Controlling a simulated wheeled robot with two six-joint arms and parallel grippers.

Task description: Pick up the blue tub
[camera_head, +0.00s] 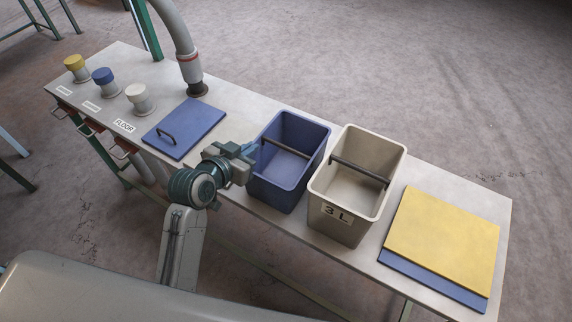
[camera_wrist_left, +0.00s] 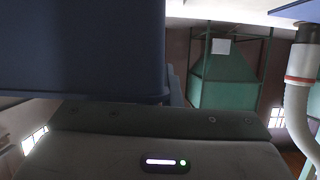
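The blue tub (camera_head: 277,184) stands upright and open on the bench, with a dark bar handle (camera_head: 286,148) across its mouth. My left gripper (camera_head: 248,154) is at the tub's left wall, close to the rim. I cannot tell whether it touches the wall, and its fingertips are not clear enough to show whether they are open or shut. In the left wrist view the tub's blue wall (camera_wrist_left: 82,48) fills the upper left, very close. My right gripper is not in view.
A cream tub (camera_head: 335,222) marked "3 L" stands right beside the blue tub. A blue lid (camera_head: 197,122) with a handle lies to the left. A yellow panel (camera_head: 445,235) lies over a blue one at the right. A spout (camera_head: 189,68) and several capped posts stand farther left.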

